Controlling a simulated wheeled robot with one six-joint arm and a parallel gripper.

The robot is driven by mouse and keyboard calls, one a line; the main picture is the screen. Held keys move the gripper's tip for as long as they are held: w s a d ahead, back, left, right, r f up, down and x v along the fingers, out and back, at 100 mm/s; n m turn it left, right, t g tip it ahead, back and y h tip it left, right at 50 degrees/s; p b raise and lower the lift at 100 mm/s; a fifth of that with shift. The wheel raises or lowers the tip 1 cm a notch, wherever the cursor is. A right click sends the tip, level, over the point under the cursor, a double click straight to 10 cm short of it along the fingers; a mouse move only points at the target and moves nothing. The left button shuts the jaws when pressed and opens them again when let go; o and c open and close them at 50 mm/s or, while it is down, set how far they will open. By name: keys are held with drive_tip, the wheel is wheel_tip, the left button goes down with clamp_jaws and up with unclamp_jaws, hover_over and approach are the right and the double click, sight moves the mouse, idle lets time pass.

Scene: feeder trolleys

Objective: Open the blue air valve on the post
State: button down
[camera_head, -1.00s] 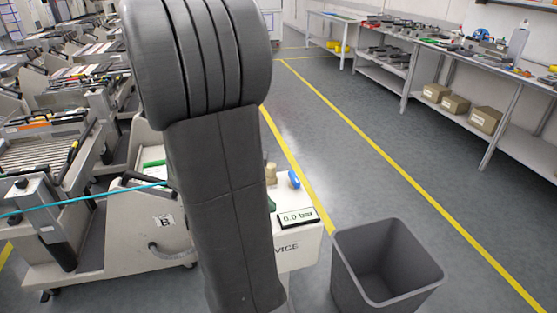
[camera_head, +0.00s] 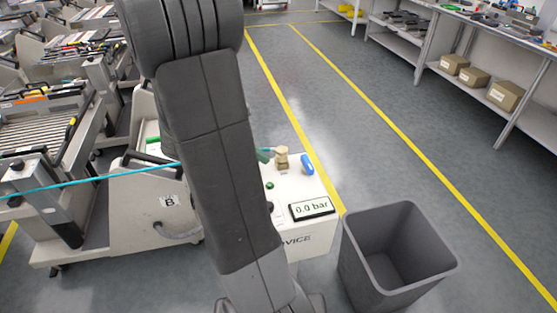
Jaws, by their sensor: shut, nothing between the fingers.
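The blue valve handle (camera_head: 307,164) stands at the top right of a white post box (camera_head: 312,238), beside a tan fitting (camera_head: 282,158). A display (camera_head: 311,208) on the box reads 0.0 bar. My own dark grey arm crosses the middle of the view and hides the left part of the box.
A grey open bin (camera_head: 395,250) stands right of the box. Feeder trolleys (camera_head: 125,215) fill the left, with a cyan line (camera_head: 90,180) crossing in front. A bench with boxes (camera_head: 505,95) stands far right. The floor between is clear.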

drive_tip(key=b, duration=0.1)
approach(306, 173)
wheel_tip(306, 173, down, 4)
drive_tip(key=shift+s+r, duration=0.15)
drive_tip(key=shift+w+d, duration=0.25)
drive_tip(key=shift+d, duration=0.85)
drive_tip(key=shift+w+d, duration=0.2)
drive_tip(key=shift+d, duration=0.7)
